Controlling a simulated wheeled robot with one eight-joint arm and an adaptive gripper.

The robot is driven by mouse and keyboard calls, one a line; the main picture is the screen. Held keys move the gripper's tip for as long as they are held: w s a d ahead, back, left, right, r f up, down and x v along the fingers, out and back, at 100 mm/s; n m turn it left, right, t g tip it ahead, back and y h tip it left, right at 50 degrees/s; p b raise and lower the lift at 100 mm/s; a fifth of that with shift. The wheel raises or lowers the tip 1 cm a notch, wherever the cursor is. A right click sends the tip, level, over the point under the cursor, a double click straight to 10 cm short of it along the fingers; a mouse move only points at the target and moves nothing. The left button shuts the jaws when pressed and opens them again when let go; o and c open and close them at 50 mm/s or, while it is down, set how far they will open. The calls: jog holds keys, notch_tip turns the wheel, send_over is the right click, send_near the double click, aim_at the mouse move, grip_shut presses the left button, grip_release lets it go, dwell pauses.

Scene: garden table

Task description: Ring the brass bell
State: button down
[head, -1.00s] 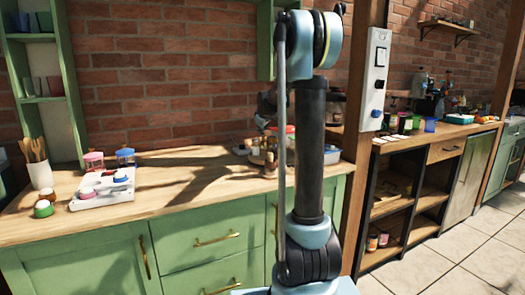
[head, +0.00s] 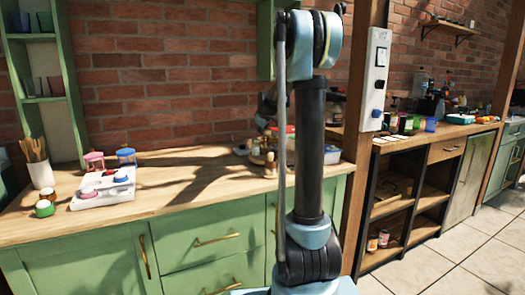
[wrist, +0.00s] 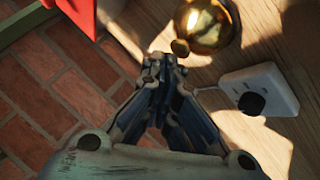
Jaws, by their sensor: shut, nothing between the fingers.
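The brass bell (wrist: 208,24) shows in the wrist view at the top, a shiny golden dome cut off by the frame's upper edge. A small dark brass knob (wrist: 180,47) shows at its lower left. My gripper (wrist: 160,62) is shut and empty, with its fingertips just below and left of the knob. A small gap shows between them in the picture; their difference in depth is hard to judge. In the head view my arm hides much of the middle, and I cannot make out the bell there.
A white box with a black knob (wrist: 262,90) lies right of my gripper, and a red object (wrist: 80,22) is at upper left. In the head view, a wooden counter (head: 185,205) holds a white button panel (head: 85,200) and jars; its middle is fairly clear.

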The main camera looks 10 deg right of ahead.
jog(key=shift+f, duration=0.2)
jog(key=shift+f, duration=0.2)
jog(key=shift+s+f, duration=0.1)
dwell(0.4)
jog(key=shift+r, duration=0.55)
jog(key=shift+r, duration=0.1)
notch_tip(320, 180, up, 6)
jog(key=shift+f, duration=0.1)
dwell(0.7)
dwell(0.4)
